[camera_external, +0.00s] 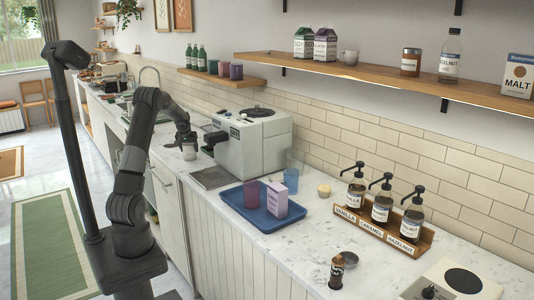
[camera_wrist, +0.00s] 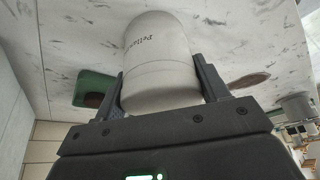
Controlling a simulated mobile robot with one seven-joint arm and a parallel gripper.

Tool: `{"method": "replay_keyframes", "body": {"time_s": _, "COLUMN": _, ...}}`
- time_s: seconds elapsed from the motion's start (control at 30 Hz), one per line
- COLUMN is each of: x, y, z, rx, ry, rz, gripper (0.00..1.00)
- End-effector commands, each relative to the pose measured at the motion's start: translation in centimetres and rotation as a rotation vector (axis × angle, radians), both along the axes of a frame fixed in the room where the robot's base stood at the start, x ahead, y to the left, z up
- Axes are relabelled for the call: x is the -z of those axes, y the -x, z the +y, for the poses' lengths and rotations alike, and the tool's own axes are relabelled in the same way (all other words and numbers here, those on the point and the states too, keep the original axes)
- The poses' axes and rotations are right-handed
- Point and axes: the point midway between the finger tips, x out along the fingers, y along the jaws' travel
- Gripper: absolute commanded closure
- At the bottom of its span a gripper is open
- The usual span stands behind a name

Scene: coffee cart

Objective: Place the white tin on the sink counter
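The white tin (camera_wrist: 160,60) fills the middle of the wrist view, with dark lettering on its side. My gripper (camera_wrist: 162,88) has one finger on each side of the tin, and both appear to touch it. In the external view my gripper (camera_external: 188,143) points down over the counter, left of the coffee machine, with the tin (camera_external: 189,153) below it. I cannot tell whether the tin's base touches the counter. The sink counter (camera_external: 109,106) is farther back along the wall, by the curved tap (camera_external: 150,70); my arm partly hides it.
The grey coffee machine (camera_external: 252,145) stands just right of my gripper. A blue tray (camera_external: 243,216) with a purple cup and a carton lies in front of it. Syrup bottles (camera_external: 382,205) stand farther right. A wooden shelf (camera_external: 222,78) with bottles and cups hangs above the counter.

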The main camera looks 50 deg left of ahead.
Motion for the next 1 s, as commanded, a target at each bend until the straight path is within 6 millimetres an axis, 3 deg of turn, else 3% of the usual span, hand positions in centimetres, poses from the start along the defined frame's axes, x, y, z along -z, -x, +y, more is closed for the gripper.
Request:
{"method": "replay_keyframes", "body": {"time_s": 0.27, "x": 0.0, "y": 0.0, "z": 0.0, "rx": 0.000, "ry": 0.000, "rz": 0.000, "gripper": 0.11}}
{"method": "replay_keyframes", "body": {"time_s": 0.57, "x": -0.4, "y": 0.0, "z": 0.0, "rx": 0.000, "ry": -0.001, "rz": -0.001, "gripper": 0.11}}
{"method": "replay_keyframes", "body": {"time_s": 0.77, "x": -3.2, "y": 0.7, "z": -0.8, "rx": 0.000, "ry": -0.003, "rz": -0.003, "gripper": 0.11}}
{"method": "replay_keyframes", "body": {"time_s": 1.0, "x": -8.0, "y": 2.0, "z": -2.4, "rx": 0.001, "ry": -0.002, "rz": -0.002, "gripper": 0.11}}
